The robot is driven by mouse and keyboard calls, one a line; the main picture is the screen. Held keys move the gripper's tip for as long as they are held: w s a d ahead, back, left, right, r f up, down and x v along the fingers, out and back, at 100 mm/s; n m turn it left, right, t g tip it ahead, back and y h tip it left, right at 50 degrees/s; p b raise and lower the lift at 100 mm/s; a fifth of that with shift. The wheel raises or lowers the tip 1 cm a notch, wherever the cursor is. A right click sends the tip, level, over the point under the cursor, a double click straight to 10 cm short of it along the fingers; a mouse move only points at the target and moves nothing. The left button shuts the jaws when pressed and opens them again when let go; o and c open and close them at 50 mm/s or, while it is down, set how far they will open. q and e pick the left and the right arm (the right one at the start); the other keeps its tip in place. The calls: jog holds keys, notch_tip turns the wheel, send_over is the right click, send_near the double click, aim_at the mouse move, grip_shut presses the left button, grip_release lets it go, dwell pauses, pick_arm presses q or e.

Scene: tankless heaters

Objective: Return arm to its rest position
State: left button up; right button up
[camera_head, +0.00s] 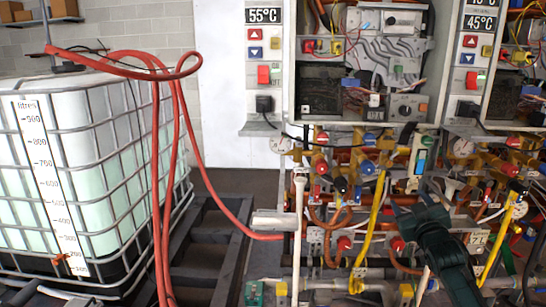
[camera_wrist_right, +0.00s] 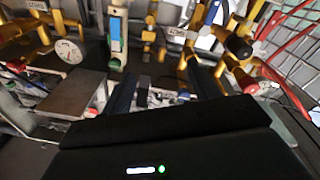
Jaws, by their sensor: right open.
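My right gripper (camera_head: 408,198) is dark and reaches up from the lower right, in front of the pipes and valves below the heaters. Its fingers are apart with nothing between them. In the right wrist view the open gripper (camera_wrist_right: 165,85) also shows, with valves and pipes beyond its two dark fingers. I cannot tell from the views whether it touches any pipe. My left gripper is not in view.
Two opened heater units, the left one (camera_head: 365,60) and the right one (camera_head: 515,60), hang above crowded yellow and copper pipework (camera_head: 372,215). A caged liquid tank (camera_head: 90,160) stands left, with red hoses (camera_head: 178,130) draped from it. A pressure gauge (camera_wrist_right: 69,51) shows in the wrist view.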

jog(key=s+a+f+g+y, duration=0.1)
jog(key=s+a+f+g, duration=0.1)
jog(key=s+a+f, duration=0.7)
jog(key=s+a+f+g+y, duration=0.25)
jog(key=s+f, duration=0.55)
jog(key=f, duration=0.5)
jog(key=s+a+f+g, duration=0.2)
jog(key=s+a+f, duration=0.1)
jog(key=s, duration=0.8)
jog(key=s+a+f+m+g+y, duration=0.1)
jog(key=s+a+f, duration=0.3)
jog(key=s, duration=0.7)
jog(key=shift+s+a+g, duration=0.35)
jog(key=shift+a, duration=0.75)
jog(key=shift+r, duration=0.1)
